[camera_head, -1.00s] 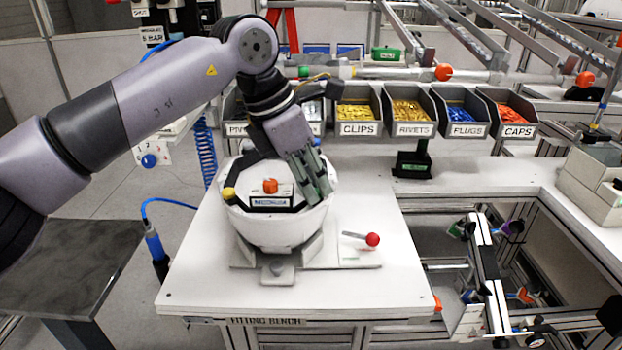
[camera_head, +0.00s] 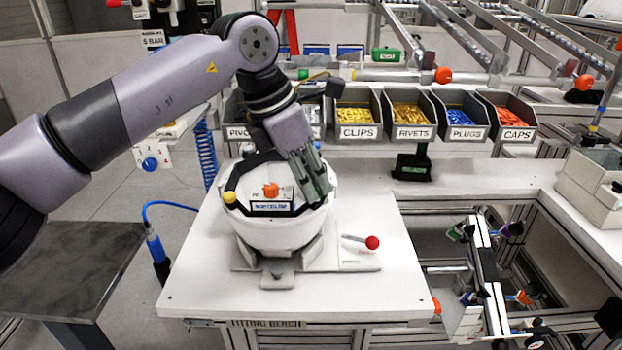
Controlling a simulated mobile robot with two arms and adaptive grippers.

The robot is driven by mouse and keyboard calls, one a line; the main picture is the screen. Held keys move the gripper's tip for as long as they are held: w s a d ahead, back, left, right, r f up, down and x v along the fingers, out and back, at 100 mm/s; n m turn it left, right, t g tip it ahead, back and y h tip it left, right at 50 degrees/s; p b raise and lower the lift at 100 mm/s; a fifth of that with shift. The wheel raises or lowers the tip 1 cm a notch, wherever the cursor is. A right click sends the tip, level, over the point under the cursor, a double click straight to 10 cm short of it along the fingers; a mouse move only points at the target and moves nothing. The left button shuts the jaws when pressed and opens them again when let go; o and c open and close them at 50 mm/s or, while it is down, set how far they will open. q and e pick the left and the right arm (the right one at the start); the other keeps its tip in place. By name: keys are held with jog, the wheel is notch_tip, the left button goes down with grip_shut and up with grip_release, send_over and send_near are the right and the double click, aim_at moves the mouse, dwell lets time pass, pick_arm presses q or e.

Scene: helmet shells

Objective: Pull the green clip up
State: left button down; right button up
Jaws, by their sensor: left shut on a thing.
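A white helmet shell (camera_head: 278,236) sits in a grey holder (camera_head: 315,250) on the fitting bench. It bears a black band (camera_head: 240,172), a yellow knob (camera_head: 229,197), an orange knob (camera_head: 271,190) and a dark label plate (camera_head: 271,207) at the front. My left gripper (camera_head: 316,194) reaches down from above to the shell's right rim, its fingers close together. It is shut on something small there. The green clip is mostly hidden by the fingers and cannot be told clearly from their greenish tips. My right gripper is not in view.
Behind are bins marked clips (camera_head: 358,131), rivets, plugs and caps. A small black stand (camera_head: 411,166) is in front of them. The bench's right front is clear.

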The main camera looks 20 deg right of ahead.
pick_arm(q)
jog(key=shift+r, duration=0.15)
jog(key=c, duration=1.5)
grip_release()
jog(key=shift+c, duration=0.2)
jog(key=v, duration=1.2)
jog(key=shift+s, duration=0.1)
